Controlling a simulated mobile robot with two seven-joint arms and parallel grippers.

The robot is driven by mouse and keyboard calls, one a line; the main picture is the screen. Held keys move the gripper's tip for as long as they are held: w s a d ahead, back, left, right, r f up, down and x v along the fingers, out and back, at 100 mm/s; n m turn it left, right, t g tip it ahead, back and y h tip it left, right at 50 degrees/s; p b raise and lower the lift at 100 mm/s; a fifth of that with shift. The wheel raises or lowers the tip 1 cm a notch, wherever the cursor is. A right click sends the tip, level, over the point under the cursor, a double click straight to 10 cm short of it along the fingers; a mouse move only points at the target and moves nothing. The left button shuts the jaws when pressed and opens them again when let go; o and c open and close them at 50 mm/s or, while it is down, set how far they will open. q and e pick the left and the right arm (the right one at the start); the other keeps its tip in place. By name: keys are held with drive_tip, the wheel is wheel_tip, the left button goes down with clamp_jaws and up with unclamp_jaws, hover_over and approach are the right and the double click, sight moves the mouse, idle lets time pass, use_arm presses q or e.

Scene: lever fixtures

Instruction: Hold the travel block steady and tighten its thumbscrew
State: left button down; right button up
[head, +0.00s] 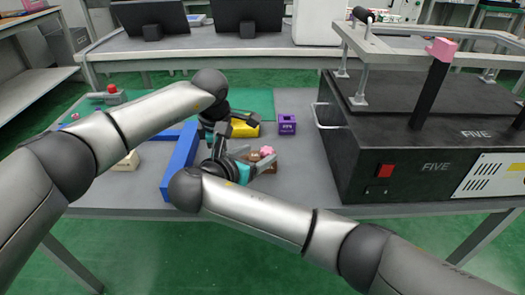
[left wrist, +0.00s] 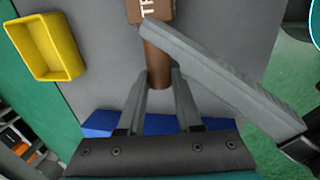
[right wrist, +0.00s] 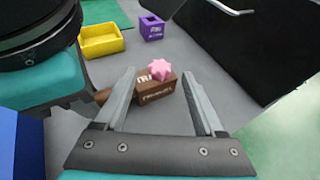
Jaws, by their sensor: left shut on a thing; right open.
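The brown travel block (right wrist: 157,90) lies on the grey table with a pink thumbscrew (right wrist: 158,69) on its top. In the head view the thumbscrew (head: 267,151) shows, with the block partly hidden by my right gripper. My left gripper (left wrist: 160,85) is shut on the block's brown round handle (left wrist: 157,62), and the block's body (left wrist: 150,10) is at the top edge of that view. My right gripper (right wrist: 160,74) is open, its fingers on either side of the block and thumbscrew in its view, apart from the thumbscrew. One right finger crosses the left wrist view.
A yellow bin (right wrist: 100,41) and a purple cup (right wrist: 151,27) stand behind the block. A blue bar fixture (head: 180,162) is at the left. A large black box (head: 385,145) with a pink-tipped lever (head: 440,50) stands at the right. Bare table lies around the block.

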drive_tip(key=v, duration=0.8)
